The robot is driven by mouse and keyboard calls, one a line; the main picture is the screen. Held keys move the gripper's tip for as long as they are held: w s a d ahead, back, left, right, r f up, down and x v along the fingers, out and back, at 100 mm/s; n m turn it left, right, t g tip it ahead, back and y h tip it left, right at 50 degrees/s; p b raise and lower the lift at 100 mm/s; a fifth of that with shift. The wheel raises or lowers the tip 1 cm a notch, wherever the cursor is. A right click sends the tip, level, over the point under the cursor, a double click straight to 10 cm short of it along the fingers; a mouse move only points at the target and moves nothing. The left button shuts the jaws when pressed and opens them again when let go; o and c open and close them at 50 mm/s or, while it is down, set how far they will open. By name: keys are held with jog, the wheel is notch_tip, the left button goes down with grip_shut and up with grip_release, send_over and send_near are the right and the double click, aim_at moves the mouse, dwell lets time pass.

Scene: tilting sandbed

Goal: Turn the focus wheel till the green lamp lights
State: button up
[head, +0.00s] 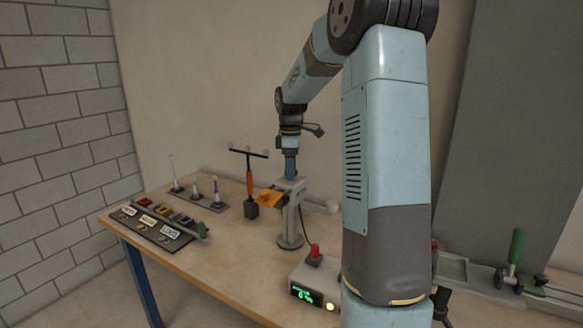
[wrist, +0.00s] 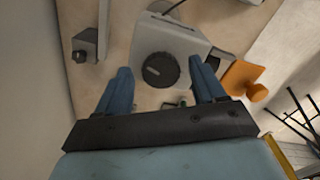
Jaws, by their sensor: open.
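The focus wheel (wrist: 158,70) is a dark round knob with a pale mark, on the grey housing (wrist: 185,38) of a stand. In the wrist view my gripper (wrist: 160,66) is open, one blue finger on each side of the wheel, with gaps showing. In the head view my gripper (head: 291,172) points down at the top of the grey stand (head: 289,222); the wheel cannot be made out there. A grey box (head: 312,278) has a green-lit readout (head: 305,294) and a round lamp (head: 330,307) glowing pale yellow. I cannot identify a lit green lamp.
An orange part (head: 268,197) juts from the stand's left side. A black T-shaped tool with an orange handle (head: 249,183) stands close to its left. A red switch (head: 314,252) sits on the box. A labelled panel (head: 155,225) lies at the table's left; the front-middle tabletop is clear.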

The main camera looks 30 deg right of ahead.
jog(key=shift+c, duration=0.4)
jog(key=c, duration=1)
jog(key=shift+o, duration=0.2)
jog(key=shift+m, duration=0.4)
jog(key=m, duration=0.5)
jog(key=shift+r+m, duration=0.1)
jog(key=shift+m, duration=0.2)
jog(key=m, duration=0.5)
jog(key=shift+m, duration=0.4)
jog(key=shift+w, duration=0.1)
jog(key=o, duration=1)
